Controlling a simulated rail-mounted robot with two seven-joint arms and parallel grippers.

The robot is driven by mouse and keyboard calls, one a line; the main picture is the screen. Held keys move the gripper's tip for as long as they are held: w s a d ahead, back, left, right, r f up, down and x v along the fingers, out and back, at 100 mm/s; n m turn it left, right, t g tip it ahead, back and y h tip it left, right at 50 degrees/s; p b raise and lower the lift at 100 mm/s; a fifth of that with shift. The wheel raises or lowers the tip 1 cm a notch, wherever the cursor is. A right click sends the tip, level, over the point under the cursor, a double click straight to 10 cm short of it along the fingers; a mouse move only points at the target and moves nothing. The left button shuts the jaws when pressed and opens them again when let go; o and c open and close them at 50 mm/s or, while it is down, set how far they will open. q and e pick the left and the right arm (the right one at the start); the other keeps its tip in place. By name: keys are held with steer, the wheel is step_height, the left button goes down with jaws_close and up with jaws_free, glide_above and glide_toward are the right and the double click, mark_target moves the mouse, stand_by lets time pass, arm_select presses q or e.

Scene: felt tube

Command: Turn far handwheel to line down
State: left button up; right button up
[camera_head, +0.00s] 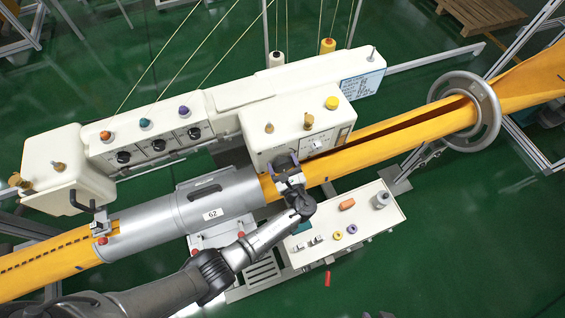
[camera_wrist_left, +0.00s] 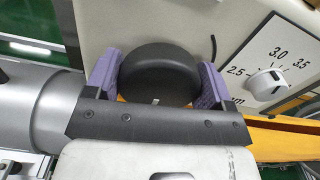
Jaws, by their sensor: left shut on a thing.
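The far handwheel is a black, rounded wheel (camera_wrist_left: 155,72) on the front of the cream machine head, seen in the left wrist view. My left gripper (camera_wrist_left: 154,80) is shut on it, with one purple finger pad on each side. A short pale mark (camera_wrist_left: 155,101) shows at the wheel's lower edge, close to my gripper's dark palm; whether it is the line I cannot tell. In the head view my left gripper (camera_head: 288,172) reaches up to the machine head and hides most of the wheel. My right gripper is in neither view.
A white dial knob (camera_wrist_left: 265,84) with numbers sits right of the wheel. The orange felt tube (camera_head: 345,160) runs close by, through the grey cylinder (camera_head: 215,200) and a metal ring (camera_head: 487,112). A white tray (camera_head: 385,212) with small parts stands below.

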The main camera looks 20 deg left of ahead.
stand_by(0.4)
arm_select(q)
steer(key=o, duration=0.9)
steer(key=shift+d, duration=0.1)
steer(key=b+v, duration=0.2)
steer(key=v, duration=1.1)
steer(key=shift+s+d, duration=0.2)
steer(key=shift+s, duration=0.15)
